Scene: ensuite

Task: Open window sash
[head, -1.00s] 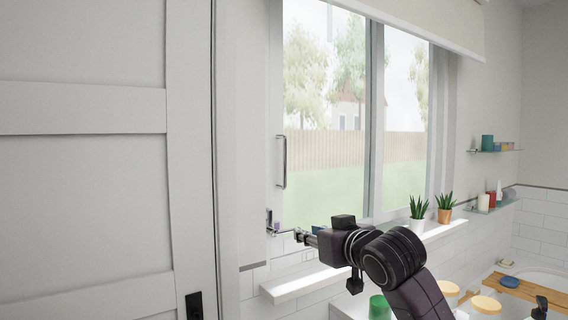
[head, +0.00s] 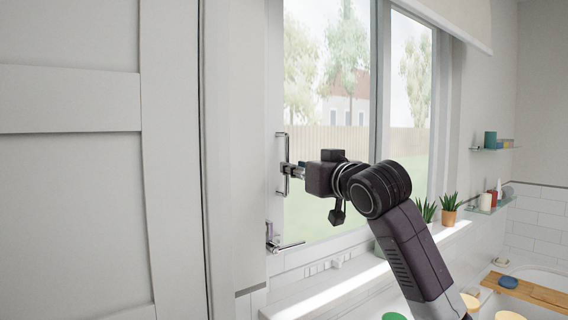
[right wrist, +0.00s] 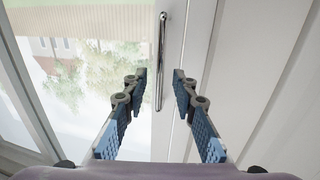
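The window sash (head: 325,215) is the left glazed panel of the window in the head view and looks shut. Its upright chrome pull handle (head: 280,180) is on its left edge. A chrome lever (head: 285,245) sits lower on the frame. My right gripper (head: 290,171) is at the handle's height, right by it. In the right wrist view, the right gripper (right wrist: 160,76) is open, with the handle (right wrist: 161,45) showing as a bar between its spread fingers. I cannot tell whether they touch. My left gripper is not in view.
A white panelled door (head: 70,180) stands close on the left. Potted plants (head: 449,212) stand on the sill (head: 330,285) to the right. Glass shelves with toiletries (head: 488,200) are on the right wall. A wooden board (head: 525,290) lies across the bathtub.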

